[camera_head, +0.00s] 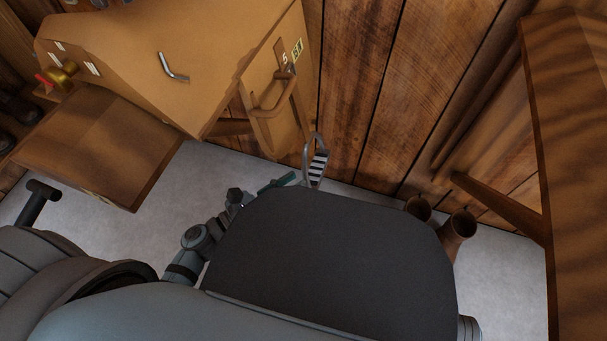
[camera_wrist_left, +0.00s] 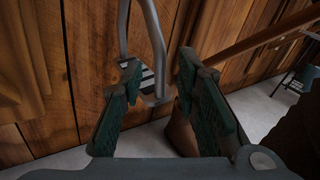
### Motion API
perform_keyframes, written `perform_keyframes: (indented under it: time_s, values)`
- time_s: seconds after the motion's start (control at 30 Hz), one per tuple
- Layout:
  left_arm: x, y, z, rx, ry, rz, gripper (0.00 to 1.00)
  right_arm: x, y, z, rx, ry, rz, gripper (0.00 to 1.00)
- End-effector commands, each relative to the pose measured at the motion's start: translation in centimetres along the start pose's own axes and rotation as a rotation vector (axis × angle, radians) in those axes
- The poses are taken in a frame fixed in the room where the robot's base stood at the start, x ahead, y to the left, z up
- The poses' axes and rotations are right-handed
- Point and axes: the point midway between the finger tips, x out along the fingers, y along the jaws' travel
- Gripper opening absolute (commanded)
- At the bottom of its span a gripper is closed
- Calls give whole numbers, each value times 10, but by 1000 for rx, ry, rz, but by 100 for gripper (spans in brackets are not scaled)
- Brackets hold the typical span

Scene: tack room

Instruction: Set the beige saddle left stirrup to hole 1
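The beige saddle (camera_head: 130,75) is at the upper left of the head view. Its flap (camera_head: 275,125) hangs at the right side, with a brown strap and buckle (camera_head: 284,72) and a small mark like a 5. The metal stirrup (camera_head: 309,150) with a striped tread hangs below the flap. My left gripper (camera_head: 292,180) is beside the stirrup's lower part; only part shows. In the left wrist view, its teal fingers are apart (camera_wrist_left: 159,63), and the stirrup (camera_wrist_left: 158,52) shows between them. The left finger overlaps the tread; contact cannot be told. My right gripper is out of view.
A plank wall (camera_head: 380,90) stands close behind the stirrup. A wooden shelf (camera_head: 100,150) is at left, and a wooden table or bench (camera_head: 575,120) at right. Brown boots (camera_head: 458,228) stand by the wall. Grey floor (camera_head: 185,165) is open below the saddle.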

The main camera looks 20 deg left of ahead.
Motion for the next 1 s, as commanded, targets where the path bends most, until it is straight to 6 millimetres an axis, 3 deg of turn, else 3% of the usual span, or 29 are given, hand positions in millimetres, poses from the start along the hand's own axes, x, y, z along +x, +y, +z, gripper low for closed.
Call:
perform_keyframes:
  time_s: [0.2,0.53,0.57,0.73,1.0]
  values:
    - [37,0,0,-1,0,2,29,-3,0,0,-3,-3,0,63]
    - [44,0,-1,-1,2,3,29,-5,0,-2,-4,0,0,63]
    - [44,0,-1,-1,2,3,27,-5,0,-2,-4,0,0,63]
    - [43,1,-1,-1,2,3,0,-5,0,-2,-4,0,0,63]
    - [43,1,-1,-1,2,4,0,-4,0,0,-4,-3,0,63]
